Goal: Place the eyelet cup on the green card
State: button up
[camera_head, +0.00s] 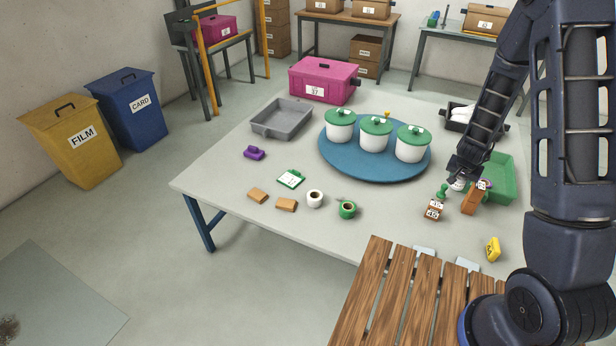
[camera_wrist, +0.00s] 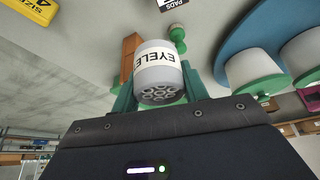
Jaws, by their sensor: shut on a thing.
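The eyelet cup (camera_wrist: 157,68) is a white cup with a dark "EYELE..." label and a grey end with round holes. It sits between the two green fingers of my gripper (camera_wrist: 160,85), which is shut on it. In the head view the cup (camera_head: 457,185) shows as a small white shape under my gripper (camera_head: 462,176), at the right side of the table. I cannot tell how high it is above the table.
A brown block (camera_head: 472,200), a green-knobbed stamp (camera_head: 441,193) and a green tray (camera_head: 497,180) are close to my gripper. A blue round turntable (camera_head: 350,160) with three green-lidded pots stands mid-table.

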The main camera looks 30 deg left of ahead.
jog(key=w+a+n+y, duration=0.1)
jog(key=w+a+n, duration=0.35)
jog(key=a, duration=1.15)
jog(key=r+n+g+y, duration=0.15)
jog(key=n+y, duration=0.25)
jog(key=n, duration=0.5)
send_over(285, 180)
jog(key=d, duration=0.2)
jog(key=f, duration=1.9)
jog(key=shift+s+a+f, duration=0.3)
jog(key=shift+a+f, duration=0.05)
jog(key=shift+f, duration=0.05)
jog(key=shift+f, duration=0.1)
jog(key=o, duration=1.1)
jog(key=shift+c, duration=0.2)
